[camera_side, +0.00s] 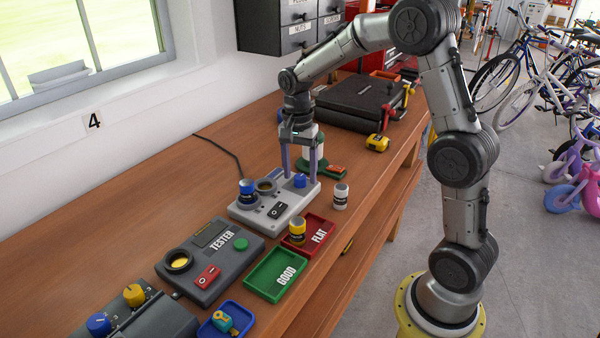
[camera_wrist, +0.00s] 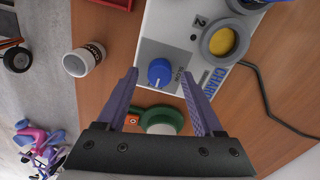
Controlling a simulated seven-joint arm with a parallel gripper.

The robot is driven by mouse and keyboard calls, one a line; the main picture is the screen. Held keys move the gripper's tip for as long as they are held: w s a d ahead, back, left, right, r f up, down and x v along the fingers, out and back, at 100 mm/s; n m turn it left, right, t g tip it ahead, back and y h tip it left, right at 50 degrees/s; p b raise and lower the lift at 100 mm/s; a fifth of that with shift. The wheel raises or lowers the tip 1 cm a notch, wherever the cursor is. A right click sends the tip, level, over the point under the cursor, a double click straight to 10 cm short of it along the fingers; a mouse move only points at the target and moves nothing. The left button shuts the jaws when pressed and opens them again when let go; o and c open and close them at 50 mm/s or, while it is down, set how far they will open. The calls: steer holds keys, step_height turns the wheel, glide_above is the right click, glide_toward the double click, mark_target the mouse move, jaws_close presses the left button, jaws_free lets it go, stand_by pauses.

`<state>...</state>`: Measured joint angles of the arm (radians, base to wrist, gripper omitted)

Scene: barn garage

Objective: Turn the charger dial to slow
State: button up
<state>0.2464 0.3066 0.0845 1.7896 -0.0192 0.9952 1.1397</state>
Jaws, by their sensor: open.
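The charger (camera_side: 246,211) is a light grey box on the bench, with its "CHARGER" lettering partly visible in the wrist view (camera_wrist: 153,22). Its dial is a round blue knob (camera_side: 299,181) near the far right corner. In the wrist view the dial (camera_wrist: 159,72) has a small pale pointer mark, and a "SLOW" label is printed to its right. I cannot tell the setting surely. My gripper (camera_side: 302,175) points down over the dial, open, with one purple finger on each side. In the wrist view gaps show between the dial and both fingertips.
A blue-topped cell (camera_side: 247,194) stands in one charger socket; the other socket (camera_side: 265,185) looks empty. A loose pale cell (camera_side: 341,195) stands right of the charger. A green-based object (camera_side: 333,171) is close behind. Red FLAT (camera_side: 325,224) and green GOOD (camera_side: 262,283) trays lie in front.

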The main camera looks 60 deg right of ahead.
steer(key=shift+f, duration=0.35)
jaws_close()
